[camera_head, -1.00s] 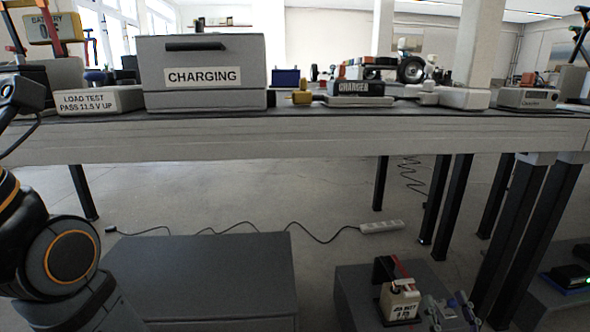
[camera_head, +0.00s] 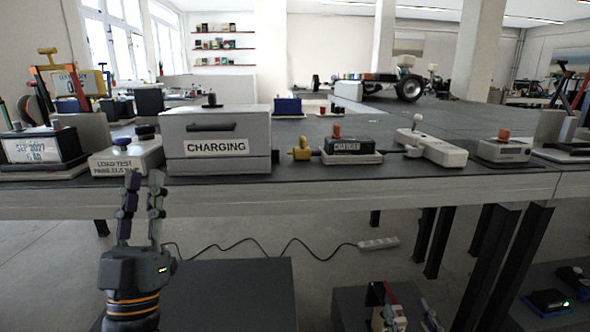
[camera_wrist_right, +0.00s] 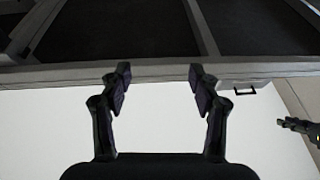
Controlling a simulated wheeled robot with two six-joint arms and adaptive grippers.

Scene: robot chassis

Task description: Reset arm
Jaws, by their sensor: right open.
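My left gripper (camera_head: 143,182) points up in front of the table's front edge, just below the load test box. Its two fingers stand apart with nothing between them. My right gripper (camera_wrist_right: 160,85) shows in the right wrist view with its fingers wide apart and empty. In the head view, only a small part of what looks like my right gripper (camera_head: 432,316) shows at the bottom edge, beside a battery with a red-and-black handle (camera_head: 388,316).
The long table (camera_head: 330,197) carries a grey CHARGING case (camera_head: 215,160), a load test box (camera_head: 128,157), a charger (camera_head: 350,147) and a labelled battery (camera_head: 42,148). Dark boxes (camera_head: 235,290) stand on the floor below. A white power strip (camera_head: 378,243) lies beneath.

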